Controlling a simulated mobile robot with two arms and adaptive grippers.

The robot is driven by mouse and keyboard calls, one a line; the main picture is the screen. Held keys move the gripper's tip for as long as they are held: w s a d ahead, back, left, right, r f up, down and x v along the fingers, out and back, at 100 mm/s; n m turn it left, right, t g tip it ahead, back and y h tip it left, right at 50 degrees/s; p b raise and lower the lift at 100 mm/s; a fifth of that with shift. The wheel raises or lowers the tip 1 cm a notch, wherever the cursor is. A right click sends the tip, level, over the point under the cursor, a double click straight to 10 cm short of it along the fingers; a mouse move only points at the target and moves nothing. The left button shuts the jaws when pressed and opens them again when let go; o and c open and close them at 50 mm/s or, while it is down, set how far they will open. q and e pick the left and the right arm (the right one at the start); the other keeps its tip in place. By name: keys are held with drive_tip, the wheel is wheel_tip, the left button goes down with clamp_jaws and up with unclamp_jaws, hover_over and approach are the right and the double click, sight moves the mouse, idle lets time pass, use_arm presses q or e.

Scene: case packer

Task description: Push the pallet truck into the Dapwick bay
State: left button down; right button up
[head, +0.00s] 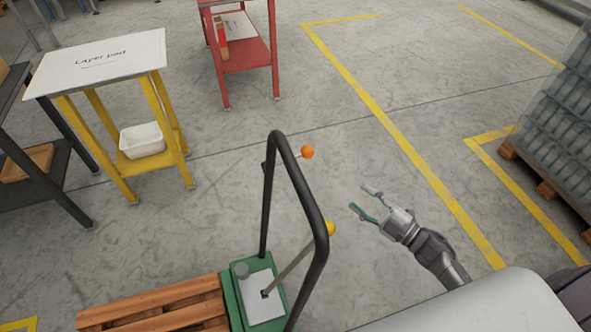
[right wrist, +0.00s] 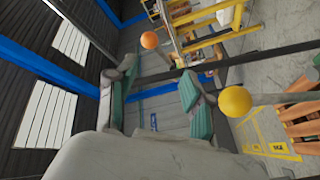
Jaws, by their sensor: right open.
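The pallet truck (head: 231,303) stands at the bottom of the head view, with a green body and a tall black loop handle (head: 313,212). An orange ball knob (head: 307,152) and a yellow ball knob (head: 330,228) sit by the handle. A wooden pallet (head: 160,309) lies at its left. My right gripper (head: 369,201) is open and empty, right of the handle and apart from it. In the right wrist view its fingers (right wrist: 160,103) are spread, with the orange knob (right wrist: 149,40) and yellow knob (right wrist: 236,101) beyond. My left gripper is out of view. No Dapwick label is readable.
Yellow floor lines (head: 400,137) mark bays at the right. A loaded pallet of wrapped goods (head: 565,125) stands at the right edge. A yellow stand (head: 110,64) with a layer pad and a red stand (head: 246,55) are behind. Open floor lies between the handle and the lines.

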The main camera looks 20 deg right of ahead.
wheel_tip(320, 180, up, 8)
drive_tip(key=a+r+n+g+y, duration=0.1)
drive_tip(key=a+n+g+y, duration=0.1)
drive_tip(key=n+y, duration=0.35)
drive_tip(key=n+g+y, duration=0.4)
drive_tip(key=n+g, duration=0.3)
drive_tip(key=n, duration=0.2)
approach(301, 173)
drive_tip(key=p+x, duration=0.1)
drive_tip(key=x, duration=0.2)
drive_tip(key=p+x, duration=0.1)
drive_tip(key=x, duration=0.2)
drive_tip(key=f+p+x, duration=0.1)
drive_tip(key=p+x, duration=0.1)
drive_tip(key=x, duration=0.1)
drive_tip(key=shift+w+a+r, duration=0.1)
drive_tip(key=shift+w+a, duration=0.05)
drive_tip(key=shift+a, duration=0.3)
drive_tip(key=shift+w+a, duration=0.15)
drive_tip(key=shift+a, duration=0.45)
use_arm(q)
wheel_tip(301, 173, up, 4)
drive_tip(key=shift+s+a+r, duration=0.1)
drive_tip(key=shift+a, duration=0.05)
use_arm(e)
clamp_jaws()
